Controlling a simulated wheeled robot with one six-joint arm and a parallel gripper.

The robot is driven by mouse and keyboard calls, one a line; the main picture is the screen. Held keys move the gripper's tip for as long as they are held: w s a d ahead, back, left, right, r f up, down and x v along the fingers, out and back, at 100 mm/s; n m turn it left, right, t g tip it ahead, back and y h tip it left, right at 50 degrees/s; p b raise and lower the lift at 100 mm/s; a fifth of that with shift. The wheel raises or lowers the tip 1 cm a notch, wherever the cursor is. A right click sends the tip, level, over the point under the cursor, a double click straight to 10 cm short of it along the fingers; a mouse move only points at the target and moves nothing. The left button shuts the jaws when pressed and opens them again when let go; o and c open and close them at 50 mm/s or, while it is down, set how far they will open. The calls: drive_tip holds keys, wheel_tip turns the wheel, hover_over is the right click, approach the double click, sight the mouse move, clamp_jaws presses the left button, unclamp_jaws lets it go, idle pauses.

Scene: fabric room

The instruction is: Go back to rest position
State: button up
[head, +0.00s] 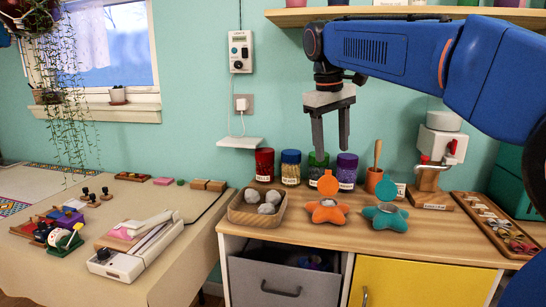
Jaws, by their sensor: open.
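My gripper (330,146) hangs from my blue arm in the upper middle of the head view. Its two fingers point down and stand apart, with nothing between them. It is in the air in front of the wall, in line with the jars at the back of the wooden counter (370,240). The green jar (318,166) is partly hidden behind it. My arm reaches in from the right edge.
On the counter are a tray of grey balls (266,209), orange (327,211) and teal (386,217) star-shaped holders, and a press (440,152). A shelf (400,13) runs above. The grey drawer (282,283) looks partly open. A cloth-covered table (165,270) stands left.

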drive_tip(key=s+d+f+m+t, duration=0.1)
drive_tip(key=s+d+f, duration=0.3)
drive_tip(key=s+f, duration=1)
drive_tip(key=s+d+f+m+t+y, duration=0.1)
drive_tip(key=s+d+f+m, duration=0.3)
drive_tip(key=s+f, duration=1)
drive_tip(key=shift+s+d+f+t+y, duration=0.2)
drive_tip(key=shift+s+f+t+y, duration=0.15)
drive_tip(key=shift+t, duration=0.35)
